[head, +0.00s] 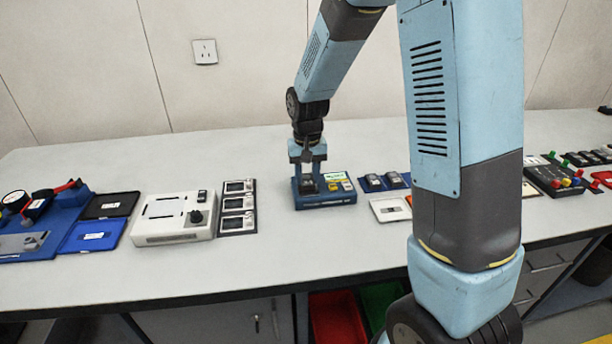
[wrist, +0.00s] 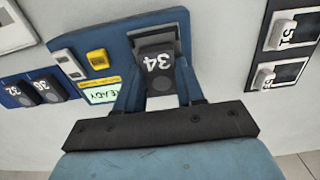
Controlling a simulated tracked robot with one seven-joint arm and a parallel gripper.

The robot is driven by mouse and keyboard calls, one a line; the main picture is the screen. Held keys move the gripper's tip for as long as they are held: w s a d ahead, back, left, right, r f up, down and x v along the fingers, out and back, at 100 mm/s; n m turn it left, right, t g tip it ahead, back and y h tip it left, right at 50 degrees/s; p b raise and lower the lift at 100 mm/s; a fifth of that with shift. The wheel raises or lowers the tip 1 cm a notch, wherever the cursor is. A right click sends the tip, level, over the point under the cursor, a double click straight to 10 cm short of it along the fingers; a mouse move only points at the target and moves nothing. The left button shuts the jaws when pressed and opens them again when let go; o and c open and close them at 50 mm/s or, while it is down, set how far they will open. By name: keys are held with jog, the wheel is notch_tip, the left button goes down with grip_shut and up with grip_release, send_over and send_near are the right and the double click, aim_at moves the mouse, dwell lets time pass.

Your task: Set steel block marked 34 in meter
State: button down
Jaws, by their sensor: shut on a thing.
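The steel block marked 34 (wrist: 160,64) is dark grey with a white number, and it sits between my fingers in the wrist view. My gripper (wrist: 160,88) is shut on it. The meter (head: 325,202) is a blue box with a lit display, white and yellow buttons. In the wrist view the meter (wrist: 116,42) reads READY, and the block is at its socket. My gripper (head: 307,176) is upright over the meter's left part in the head view. I cannot tell whether the block rests fully on the socket floor.
A blue tray (wrist: 14,98) holds blocks marked 32 and 36. A dark panel (wrist: 285,75) with several light-framed pieces stands on the other side; it also shows in the head view (head: 252,230). A white device (head: 174,219) is farther left. The bench front (head: 280,270) is clear.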

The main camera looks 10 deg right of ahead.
jog(key=shift+f, duration=0.1)
dwell(0.3)
jog(key=c, duration=0.6)
grip_release()
jog(key=shift+r, duration=3.5)
jog(key=shift+s+d+r, duration=0.15)
jog(key=shift+r, duration=0.15)
jog(key=s+d+r+t, duration=0.2)
jog(key=s+d+r, duration=0.2)
jog(key=s, duration=0.3)
jog(key=s+d+r+t, duration=0.1)
jog(key=s+d+r, duration=0.3)
jog(key=s+r, duration=0.2)
jog(key=s+d+r+t, duration=0.2)
jog(key=s+d+r, duration=0.2)
jog(key=s, duration=0.6)
notch_tip(320, 180, up, 2)
jog(key=shift+s+r+t, duration=0.1)
jog(key=shift+s+t, duration=0.05)
jog(key=shift+t, duration=0.15)
